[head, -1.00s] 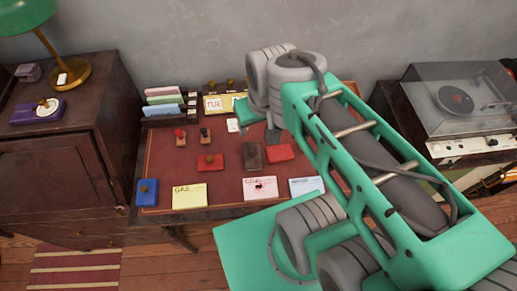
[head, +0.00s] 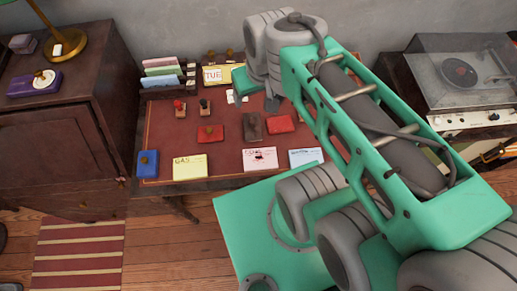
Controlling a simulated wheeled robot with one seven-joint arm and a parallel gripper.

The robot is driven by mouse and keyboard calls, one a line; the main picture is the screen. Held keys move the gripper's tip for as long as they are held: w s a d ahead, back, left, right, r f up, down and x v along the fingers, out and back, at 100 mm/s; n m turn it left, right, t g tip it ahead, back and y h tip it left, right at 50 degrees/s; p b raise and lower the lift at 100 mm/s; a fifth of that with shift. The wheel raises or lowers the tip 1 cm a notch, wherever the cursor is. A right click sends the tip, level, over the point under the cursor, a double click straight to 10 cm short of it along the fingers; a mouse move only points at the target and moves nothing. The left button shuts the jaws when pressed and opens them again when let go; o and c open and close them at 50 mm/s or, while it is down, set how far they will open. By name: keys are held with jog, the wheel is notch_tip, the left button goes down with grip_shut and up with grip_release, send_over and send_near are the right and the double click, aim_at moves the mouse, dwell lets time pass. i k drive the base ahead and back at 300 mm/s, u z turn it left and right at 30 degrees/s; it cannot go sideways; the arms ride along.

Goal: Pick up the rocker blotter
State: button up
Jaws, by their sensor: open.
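Several small blocks lie on the red desk top, and I cannot tell for sure which is the rocker blotter. A dark brown block (head: 251,127) lies just in front of my gripper. A red block with a brass knob (head: 210,134) is to its left, and a plain-looking red block (head: 281,123) to its right. A blue block with a brass knob (head: 148,164) sits at the desk's front left corner. My gripper (head: 256,101) is open over the back middle of the desk, its jaws partly hidden by my arm. Nothing shows between them.
The desk (head: 225,165) also holds two small stamps (head: 192,108), a card rack (head: 165,83), a TUE calendar (head: 212,74) and several papers along the front. A dark cabinet (head: 60,155) stands left, a record player (head: 462,75) right. My arm hides the desk's right side.

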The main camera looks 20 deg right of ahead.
aim_at(252, 121)
jog(key=z, duration=0.55)
jog(key=k, duration=1.3)
jog(key=u, duration=0.65)
jog(key=i, duration=1)
jog(key=u, duration=1)
